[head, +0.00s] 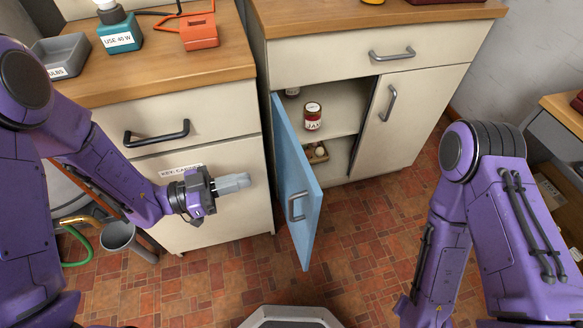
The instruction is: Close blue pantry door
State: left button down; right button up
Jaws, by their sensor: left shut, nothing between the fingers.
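The blue pantry door (292,180) stands wide open, swung out toward me from the left side of the right-hand cabinet. My left gripper (244,181) is shut and empty, to the left of the door, in front of the left cabinet. Its fingertips point right toward the door, with a gap between them. My right arm (470,230) is at the right, but its gripper is not in view.
A grey bucket (118,236) and green hose (76,250) are at the left. Tiled floor (370,235) right of the blue door is clear.

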aim_at(300, 166)
pick_arm(q)
jog(key=x, duration=1.1)
jog(key=shift+d, duration=0.1)
